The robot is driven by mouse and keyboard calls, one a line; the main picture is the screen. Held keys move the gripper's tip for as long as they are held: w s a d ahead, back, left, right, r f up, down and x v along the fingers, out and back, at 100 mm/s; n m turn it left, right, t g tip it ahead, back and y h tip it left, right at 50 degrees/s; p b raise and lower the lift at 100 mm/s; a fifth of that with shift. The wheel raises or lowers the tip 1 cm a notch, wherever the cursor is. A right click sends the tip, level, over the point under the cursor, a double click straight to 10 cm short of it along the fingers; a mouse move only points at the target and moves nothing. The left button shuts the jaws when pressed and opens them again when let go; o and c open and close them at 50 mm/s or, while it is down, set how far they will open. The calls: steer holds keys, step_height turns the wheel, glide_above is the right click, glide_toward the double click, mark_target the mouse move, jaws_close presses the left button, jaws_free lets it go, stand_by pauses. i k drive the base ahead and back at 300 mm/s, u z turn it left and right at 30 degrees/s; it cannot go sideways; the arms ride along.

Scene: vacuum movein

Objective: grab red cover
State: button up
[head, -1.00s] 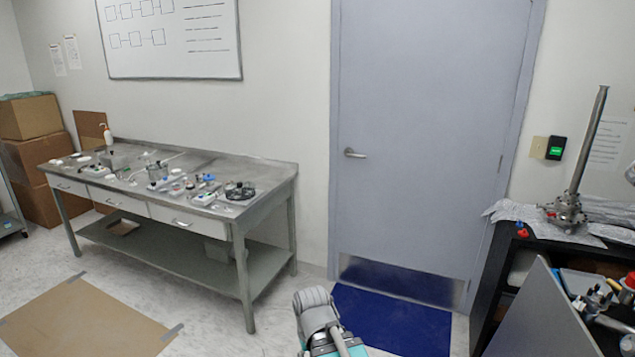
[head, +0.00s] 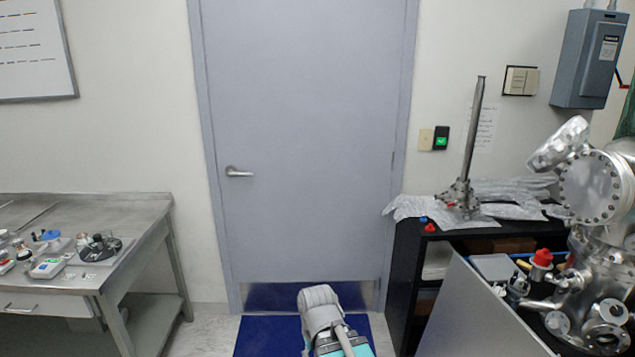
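A red cap (head: 541,258) sits on top of a small metal fitting at the right, beside the steel vacuum chamber (head: 592,190). A smaller red piece (head: 430,228) lies on the top of the black shelf unit (head: 408,262), near a small blue piece (head: 423,219). I cannot tell which of the two is the red cover. Part of my own arm shows at the bottom middle, far from both red things. My gripper does not show.
A grey slanted panel (head: 480,318) stands in front of the shelf unit. A tall metal tube on a flange (head: 472,140) stands on foil. A steel table (head: 140,215) with small parts is at the left. A closed door (head: 300,130) and blue mat (head: 262,335) lie ahead.

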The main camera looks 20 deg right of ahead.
mark_target(542, 258)
steer(key=z, duration=0.25)
steer(key=i, duration=0.5)
steer(key=z, duration=0.35)
steer(key=k, duration=0.9)
steer(key=z, duration=0.1)
steer(key=i, duration=0.8)
steer(key=z, duration=0.05)
